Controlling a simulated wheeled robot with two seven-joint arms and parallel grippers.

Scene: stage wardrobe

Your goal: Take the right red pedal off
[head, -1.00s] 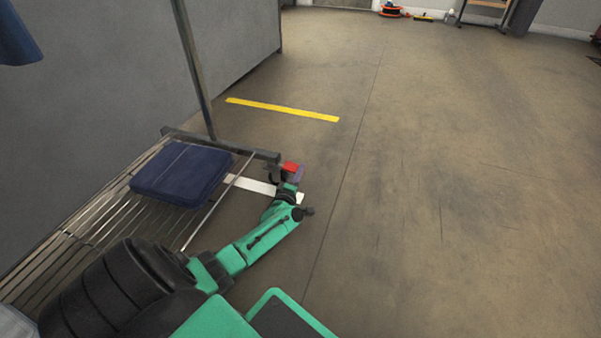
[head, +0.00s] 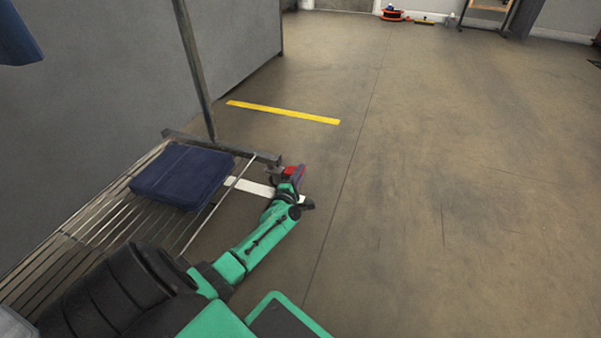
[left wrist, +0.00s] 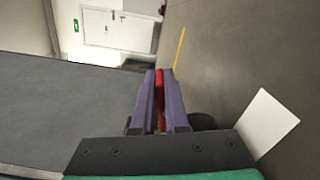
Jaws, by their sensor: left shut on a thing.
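The red pedal (head: 289,171) is at the right front end of the rack's lower rail, low near the floor. My left gripper (head: 297,174) is at the pedal, with its purple fingers shut on it. In the left wrist view the pedal (left wrist: 159,98) is a thin red strip between the two purple fingers (left wrist: 160,85). The fingers hide most of the pedal, and I cannot tell whether it still touches the rail. My right gripper is in neither view.
The rack's wire shelf (head: 110,205) holds a folded dark blue cloth (head: 182,176). A metal post (head: 195,70) rises beside a grey panel (head: 110,80). A white strip (head: 248,186) lies under the gripper's side, and a yellow strip (head: 283,112) lies beyond. The floor to the right is clear.

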